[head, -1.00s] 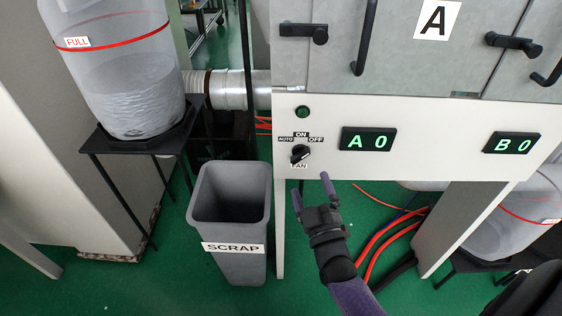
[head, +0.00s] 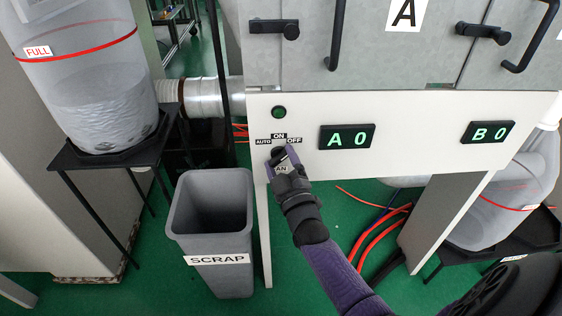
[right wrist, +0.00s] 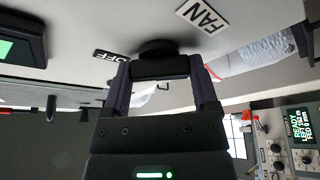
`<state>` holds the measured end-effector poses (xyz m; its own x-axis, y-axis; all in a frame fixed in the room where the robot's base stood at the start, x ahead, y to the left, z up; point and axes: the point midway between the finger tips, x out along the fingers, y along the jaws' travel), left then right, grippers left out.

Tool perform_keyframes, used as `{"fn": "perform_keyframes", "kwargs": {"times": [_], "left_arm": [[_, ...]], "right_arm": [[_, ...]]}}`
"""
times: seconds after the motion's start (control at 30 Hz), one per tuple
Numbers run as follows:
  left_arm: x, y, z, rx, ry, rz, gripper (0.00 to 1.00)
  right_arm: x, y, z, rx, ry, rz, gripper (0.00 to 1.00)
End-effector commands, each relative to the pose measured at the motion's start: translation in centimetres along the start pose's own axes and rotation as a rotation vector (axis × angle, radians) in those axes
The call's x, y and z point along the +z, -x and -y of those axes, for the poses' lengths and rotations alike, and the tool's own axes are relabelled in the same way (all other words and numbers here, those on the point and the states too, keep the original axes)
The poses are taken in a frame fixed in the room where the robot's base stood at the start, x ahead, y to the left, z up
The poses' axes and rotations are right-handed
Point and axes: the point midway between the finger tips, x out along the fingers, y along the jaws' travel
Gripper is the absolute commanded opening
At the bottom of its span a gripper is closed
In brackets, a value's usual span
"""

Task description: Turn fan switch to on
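The fan switch is a black rotary knob on the white panel (head: 410,122), with an ON label (head: 278,136) above it, AUTO (head: 263,142) to the left and OFF (head: 295,140) to the right. My right gripper (head: 281,156) is at the switch and largely covers it in the head view. In the right wrist view, the switch (right wrist: 159,66) fills the space between the two fingers, which appear to touch its sides. The FAN label (right wrist: 204,17) and OFF label (right wrist: 108,55) also show there. The knob's pointer setting is hidden. My left gripper is out of view.
A grey scrap bin (head: 212,258) stands below left of the switch. A bag marked FULL (head: 85,95) rests on a black stand. A green round light (head: 278,112) is above the switch, and the A0 display (head: 347,137) is to its right. Red hoses lie below the panel.

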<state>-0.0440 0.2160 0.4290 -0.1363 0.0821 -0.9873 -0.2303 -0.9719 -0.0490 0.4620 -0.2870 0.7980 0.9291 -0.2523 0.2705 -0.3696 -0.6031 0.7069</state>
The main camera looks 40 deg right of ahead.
Motion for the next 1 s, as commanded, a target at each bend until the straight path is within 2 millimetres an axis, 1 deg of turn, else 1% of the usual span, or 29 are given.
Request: {"fn": "perform_keyframes", "kwargs": {"times": [0.03,0.07,0.1,0.33,0.47,0.73,1.0], "left_arm": [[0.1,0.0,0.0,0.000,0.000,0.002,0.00],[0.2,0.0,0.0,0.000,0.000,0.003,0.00],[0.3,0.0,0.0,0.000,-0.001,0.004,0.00],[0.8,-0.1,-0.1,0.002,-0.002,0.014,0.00],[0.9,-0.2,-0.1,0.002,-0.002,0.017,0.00],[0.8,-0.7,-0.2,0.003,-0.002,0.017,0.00],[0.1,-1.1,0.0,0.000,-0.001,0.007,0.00]], "right_arm": [[0.0,0.0,0.0,0.000,0.000,0.000,0.32],[0.0,0.0,0.0,0.000,0.000,0.000,0.26],[0.0,0.0,0.0,0.000,0.000,0.000,0.17],[0.0,0.0,0.1,0.010,-0.022,0.000,0.18],[0.0,0.0,0.1,0.031,-0.073,0.000,0.18],[0.0,0.0,0.2,0.110,-0.267,0.001,0.18],[0.0,0.0,0.3,0.196,-0.473,0.001,0.18]]}}
